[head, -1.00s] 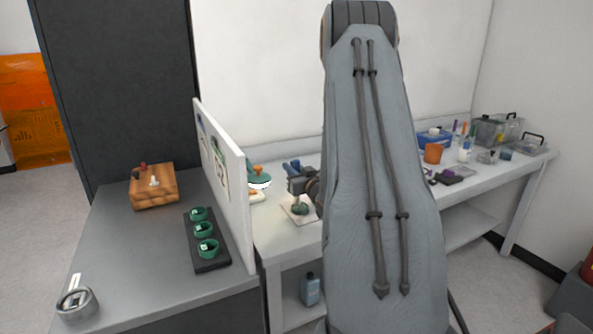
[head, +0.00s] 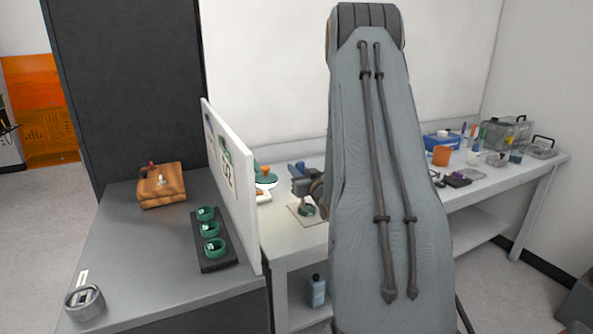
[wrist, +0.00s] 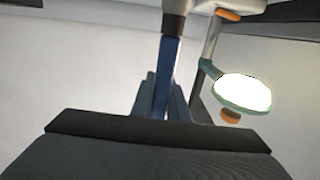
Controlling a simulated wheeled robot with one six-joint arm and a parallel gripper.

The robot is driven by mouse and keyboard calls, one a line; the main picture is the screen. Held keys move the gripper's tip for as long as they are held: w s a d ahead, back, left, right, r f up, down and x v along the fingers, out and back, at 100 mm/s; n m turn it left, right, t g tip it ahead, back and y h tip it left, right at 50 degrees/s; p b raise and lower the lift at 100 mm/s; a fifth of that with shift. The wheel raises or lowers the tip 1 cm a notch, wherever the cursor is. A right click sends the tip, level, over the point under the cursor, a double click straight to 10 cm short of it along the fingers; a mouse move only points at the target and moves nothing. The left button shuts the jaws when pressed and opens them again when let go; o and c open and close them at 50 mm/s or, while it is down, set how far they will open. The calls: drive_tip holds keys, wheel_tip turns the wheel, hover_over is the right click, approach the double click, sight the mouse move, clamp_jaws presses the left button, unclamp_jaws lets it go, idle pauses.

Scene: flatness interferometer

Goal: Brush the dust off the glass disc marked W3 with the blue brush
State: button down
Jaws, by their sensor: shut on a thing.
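My gripper (wrist: 164,98) is shut on the blue brush (wrist: 168,70), whose blue handle and dark end show in the wrist view. In the head view my gripper (head: 298,174) is over the bench behind the white panel, partly hidden by my arm. Below it a small green-rimmed piece (head: 307,210) sits on a pale mat (head: 297,217); I cannot read a mark on it. Three green-rimmed pieces (head: 210,230) with pale labels stand in a row on a black tray (head: 218,266); their labels are too small to read. No dust can be made out.
An upright white panel (head: 236,190) divides the grey left bench from the white bench. A bright green-rimmed lamp (wrist: 243,92) is close right of the brush. A wooden block (head: 162,186) and a round metal piece (head: 85,301) stand on the left bench. Containers crowd the far right.

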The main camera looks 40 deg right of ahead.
drive_tip(key=shift+f, duration=0.3)
drive_tip(key=shift+s+d, duration=0.5)
drive_tip(key=shift+s, duration=0.2)
idle(0.5)
drive_tip(key=shift+s+d+f, duration=0.1)
drive_tip(key=shift+s+d, duration=0.05)
drive_tip(key=shift+s, duration=0.05)
drive_tip(key=shift+s+d, duration=0.15)
drive_tip(key=shift+s, duration=0.1)
idle(0.5)
drive_tip(key=shift+r+p, duration=0.4)
drive_tip(key=shift+r, duration=0.25)
drive_tip(key=shift+r+p, duration=1.8)
drive_tip(key=shift+r, duration=1.15)
